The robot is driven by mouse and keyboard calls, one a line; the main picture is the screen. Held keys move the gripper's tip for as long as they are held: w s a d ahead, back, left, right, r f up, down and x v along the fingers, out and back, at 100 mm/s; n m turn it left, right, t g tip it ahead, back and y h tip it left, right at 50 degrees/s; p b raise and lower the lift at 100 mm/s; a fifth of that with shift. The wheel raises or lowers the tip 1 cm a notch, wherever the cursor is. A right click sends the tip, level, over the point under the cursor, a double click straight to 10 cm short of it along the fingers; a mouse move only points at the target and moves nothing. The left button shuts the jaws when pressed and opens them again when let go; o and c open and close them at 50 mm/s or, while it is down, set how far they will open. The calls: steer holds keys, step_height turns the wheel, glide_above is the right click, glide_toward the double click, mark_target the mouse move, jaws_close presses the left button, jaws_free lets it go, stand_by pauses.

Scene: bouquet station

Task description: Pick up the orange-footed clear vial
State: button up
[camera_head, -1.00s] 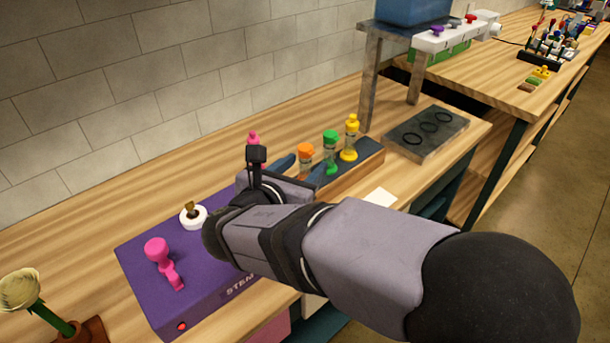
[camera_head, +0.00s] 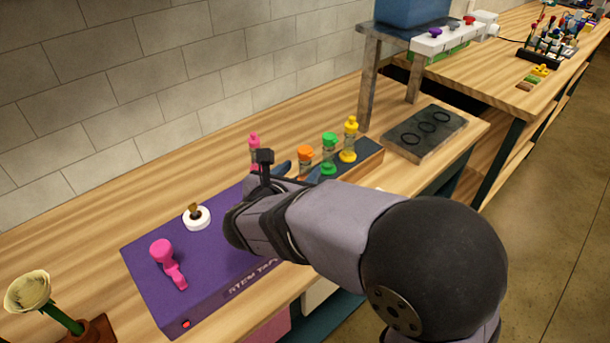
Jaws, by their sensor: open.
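The orange-capped clear vial (camera_head: 305,159) stands in a rack (camera_head: 368,157) on the wooden bench, between a pink-capped vial (camera_head: 254,148) on its left and a green one (camera_head: 329,153) on its right. Its lower part and foot are hidden behind my gripper, so the foot's colour does not show. My gripper (camera_head: 299,173) is open, with blue fingertips close to the front of the orange-capped vial. I cannot tell whether the vial is between the fingers.
A yellow-capped vial (camera_head: 350,140) stands at the rack's right end. A purple stem-labelled box (camera_head: 150,275) with a pink lever (camera_head: 167,262) lies to the left.

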mark_target(303, 169)
steer(key=shift+x, duration=1.85)
steer(key=c, duration=1)
jaws_close()
steer(key=shift+r, duration=0.1)
